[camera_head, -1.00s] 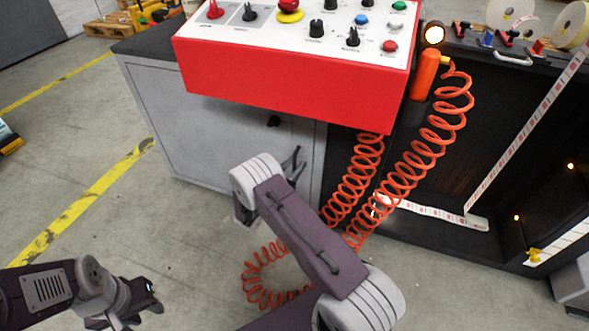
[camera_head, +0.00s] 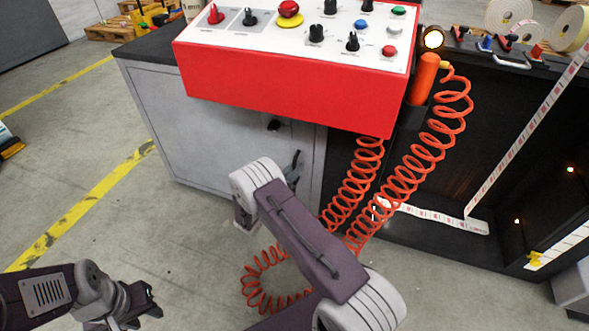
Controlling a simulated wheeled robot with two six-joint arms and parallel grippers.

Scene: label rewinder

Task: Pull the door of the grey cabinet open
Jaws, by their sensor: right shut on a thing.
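The grey cabinet (camera_head: 190,130) stands under the red control panel, and its front door faces me. A small dark knob or latch (camera_head: 273,125) shows high on the door, just below the panel. My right gripper (camera_head: 293,168) is at the door front, below and right of that knob, and is mostly hidden behind my own wrist. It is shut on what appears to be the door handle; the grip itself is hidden. I cannot tell whether the door stands ajar. My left gripper (camera_head: 145,306) is open and empty at the lower left, over the floor, away from the cabinet.
The red control panel (camera_head: 290,90) juts out above the door. Orange coiled hoses (camera_head: 430,140) hang right of it and loop on the floor near my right arm. A dark open machine bay with label strip (camera_head: 440,215) is at right.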

